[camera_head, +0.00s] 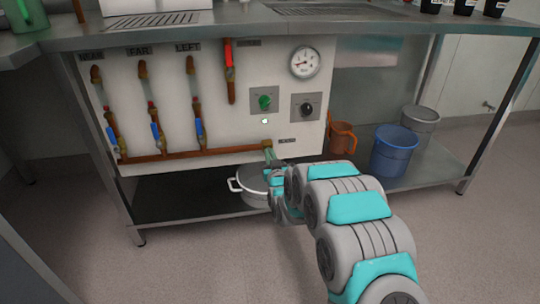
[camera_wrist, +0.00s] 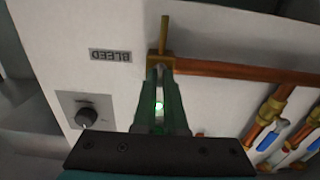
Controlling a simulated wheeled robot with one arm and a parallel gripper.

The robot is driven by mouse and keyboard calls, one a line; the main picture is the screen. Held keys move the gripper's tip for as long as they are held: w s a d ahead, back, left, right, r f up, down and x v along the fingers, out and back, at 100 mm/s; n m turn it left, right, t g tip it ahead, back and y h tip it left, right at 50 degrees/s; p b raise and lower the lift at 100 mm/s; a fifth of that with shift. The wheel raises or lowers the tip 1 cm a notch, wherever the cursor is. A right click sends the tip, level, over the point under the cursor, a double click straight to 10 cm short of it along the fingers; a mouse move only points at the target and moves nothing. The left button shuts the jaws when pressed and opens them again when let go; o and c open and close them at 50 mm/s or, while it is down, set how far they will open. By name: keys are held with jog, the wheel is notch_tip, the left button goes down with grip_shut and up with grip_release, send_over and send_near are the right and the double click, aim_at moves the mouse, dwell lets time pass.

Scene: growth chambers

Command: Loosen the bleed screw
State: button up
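The brass bleed fitting (camera_head: 267,145) sits at the right end of the long copper pipe, beside a small label. In the wrist view the fitting (camera_wrist: 158,60) shows as a brass block with a thin brass stem, next to the label BLEED (camera_wrist: 111,56). My gripper (camera_head: 269,155) is right at the fitting, its green fingers pointing at it. In the wrist view the fingertips (camera_wrist: 161,72) meet the block's near edge, with a narrow gap between the fingers. The screw head is hidden there, and I cannot tell whether the fingers grip it.
The white panel carries a pressure gauge (camera_head: 304,62), a green knob (camera_head: 265,101), a black knob (camera_head: 307,108) and several blue-handled valves. A white pot (camera_head: 250,186) stands on the shelf below the fitting. A blue bucket (camera_head: 394,152) and brown jug (camera_head: 341,138) are right of my arm.

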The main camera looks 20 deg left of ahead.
grip_shut()
jog(key=shift+n, duration=0.3)
jog(key=shift+a+f+n+b, duration=0.1)
jog(key=shift+n+b, duration=2.35)
jog(key=shift+n, duration=1.25)
jog(key=shift+f+n+b, duration=0.1)
jog(key=shift+n+b, duration=2.3)
jog(key=shift+n, duration=1.3)
jog(key=shift+s, duration=0.1)
jog(key=o, duration=0.5)
grip_release()
jog(key=shift+r, duration=0.1)
